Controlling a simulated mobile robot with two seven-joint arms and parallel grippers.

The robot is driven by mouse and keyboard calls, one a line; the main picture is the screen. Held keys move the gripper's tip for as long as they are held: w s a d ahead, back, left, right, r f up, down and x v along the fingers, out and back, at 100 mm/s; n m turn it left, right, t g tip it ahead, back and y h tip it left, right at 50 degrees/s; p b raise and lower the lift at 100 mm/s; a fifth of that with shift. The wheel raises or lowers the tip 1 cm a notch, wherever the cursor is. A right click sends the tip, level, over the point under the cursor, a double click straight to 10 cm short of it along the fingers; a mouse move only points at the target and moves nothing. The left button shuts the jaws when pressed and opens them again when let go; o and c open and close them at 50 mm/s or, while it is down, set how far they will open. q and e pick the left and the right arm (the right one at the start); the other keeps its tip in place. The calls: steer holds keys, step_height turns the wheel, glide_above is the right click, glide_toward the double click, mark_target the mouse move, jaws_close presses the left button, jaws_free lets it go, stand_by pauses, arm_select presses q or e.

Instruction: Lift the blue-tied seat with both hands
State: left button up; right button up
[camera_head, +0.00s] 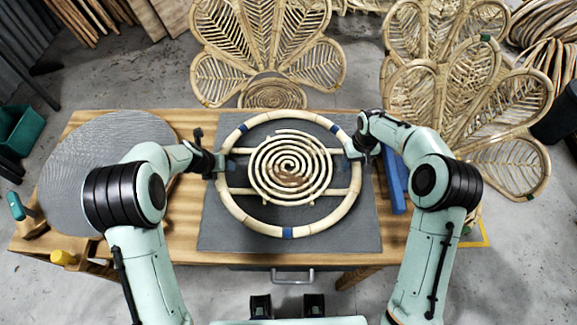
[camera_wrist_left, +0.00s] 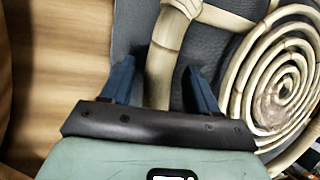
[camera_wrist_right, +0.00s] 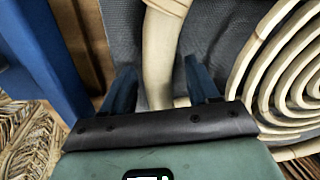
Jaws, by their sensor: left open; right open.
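The blue-tied seat is a round rattan ring (camera_head: 262,224) with blue ties and a spiral centre (camera_head: 288,168), lying on a dark grey mat on the table. My left gripper (camera_head: 219,162) is at the ring's left side. In the left wrist view its open blue fingers (camera_wrist_left: 158,85) stand on either side of the ring's rail (camera_wrist_left: 166,62). My right gripper (camera_head: 356,149) is at the ring's right side. In the right wrist view its open fingers (camera_wrist_right: 160,88) stand on either side of the rail (camera_wrist_right: 159,55). Neither gripper is closed on it.
The wooden table (camera_head: 187,222) carries the grey mat (camera_head: 340,235), a round grey woven disc (camera_head: 75,160) at left and a blue bar (camera_head: 393,182) at right. Petal-shaped rattan chair backs (camera_head: 265,45) stand behind the table. A yellow-topped tool (camera_head: 63,258) lies at front left.

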arm_select(q)
steer(key=shift+f, duration=0.1)
arm_select(e)
steer(key=shift+f, duration=0.2)
arm_select(q)
jaws_close()
arm_select(e)
jaws_close()
arm_select(q)
steer(key=shift+w, duration=0.1)
arm_select(e)
steer(key=shift+r, duration=0.15)
